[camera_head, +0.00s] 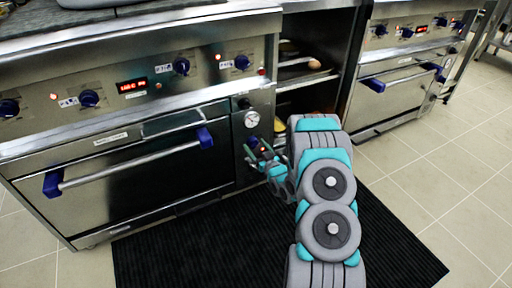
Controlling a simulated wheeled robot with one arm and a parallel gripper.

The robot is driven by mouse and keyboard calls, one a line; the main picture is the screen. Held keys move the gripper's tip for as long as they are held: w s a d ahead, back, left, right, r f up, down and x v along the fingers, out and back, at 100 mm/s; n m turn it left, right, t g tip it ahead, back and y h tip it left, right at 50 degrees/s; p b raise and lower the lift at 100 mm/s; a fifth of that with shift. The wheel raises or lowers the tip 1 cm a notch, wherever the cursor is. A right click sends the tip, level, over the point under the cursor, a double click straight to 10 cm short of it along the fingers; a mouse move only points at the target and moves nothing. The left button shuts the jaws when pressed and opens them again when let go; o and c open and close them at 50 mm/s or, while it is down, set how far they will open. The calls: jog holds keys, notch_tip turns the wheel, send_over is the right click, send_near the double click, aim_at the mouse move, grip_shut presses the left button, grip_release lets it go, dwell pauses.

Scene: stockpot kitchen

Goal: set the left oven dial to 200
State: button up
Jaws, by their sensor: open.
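The left oven (120,170) is a steel range with a dark door and a long handle (130,165) with blue ends. On the narrow panel right of its door is a round white-faced dial (252,119), with a small black knob (244,103) above it. The dial's marks are too small to read. My gripper (258,151) is open, just below the white-faced dial and in front of the lower panel. It looks empty, and I cannot tell whether it touches the panel.
Blue knobs (182,66) and a red display (132,86) line the upper panel. An open shelf bay (305,75) stands right of the oven, and a second oven (405,90) farther right. A black ribbed mat (210,250) covers the floor; tiles (440,190) at right are clear.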

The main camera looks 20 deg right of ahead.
grip_shut()
dwell(0.7)
